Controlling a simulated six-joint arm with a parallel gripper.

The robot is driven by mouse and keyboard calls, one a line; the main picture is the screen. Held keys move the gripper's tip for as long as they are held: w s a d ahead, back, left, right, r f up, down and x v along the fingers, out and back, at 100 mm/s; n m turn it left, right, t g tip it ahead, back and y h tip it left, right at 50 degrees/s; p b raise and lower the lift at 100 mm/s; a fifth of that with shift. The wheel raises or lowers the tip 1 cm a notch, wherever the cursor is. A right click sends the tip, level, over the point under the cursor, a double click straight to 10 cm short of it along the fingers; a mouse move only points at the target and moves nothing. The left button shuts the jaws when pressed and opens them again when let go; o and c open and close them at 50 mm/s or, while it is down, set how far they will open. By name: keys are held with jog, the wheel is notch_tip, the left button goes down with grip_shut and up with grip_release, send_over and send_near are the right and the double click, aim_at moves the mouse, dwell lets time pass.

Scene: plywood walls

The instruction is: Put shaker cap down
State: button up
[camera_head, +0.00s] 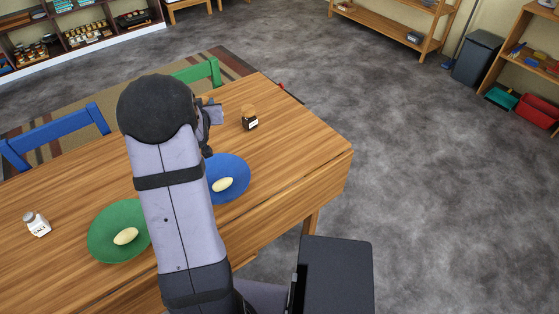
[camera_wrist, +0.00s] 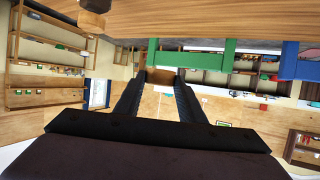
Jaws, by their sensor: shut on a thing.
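My gripper (camera_wrist: 161,82) is shut on a small brown thing (camera_wrist: 161,75), which looks like the shaker cap, between its fingertips in the wrist view. In the head view my gripper (camera_head: 213,112) is over the far part of the wooden table, mostly hidden behind my arm. A dark shaker (camera_head: 250,122) with a label and a brownish top stands upright on the table, just right of my gripper. A white shaker (camera_head: 38,226) with a grey top stands at the table's left.
A blue plate (camera_head: 236,170) and a green plate (camera_head: 105,237) each hold a pale oval thing. Blue (camera_head: 60,132) and green (camera_head: 205,72) chairs stand at the far side. The table (camera_head: 290,150) is clear right of the dark shaker.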

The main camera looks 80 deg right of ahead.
jog(key=s+d+f+m+g+b, duration=0.15)
jog(key=s+m+g, duration=0.3)
jog(key=s, duration=1.15)
jog(key=m+g, duration=0.2)
jog(key=g, duration=0.2)
send_over(279, 161)
notch_tip(279, 161, down, 4)
jog(key=shift+a+r+t+b, duration=0.1)
jog(key=shift+r+t+b, duration=0.1)
jog(key=shift+t+b, duration=0.1)
jog(key=shift+f+b, duration=0.3)
jog(key=shift+f, duration=4.7)
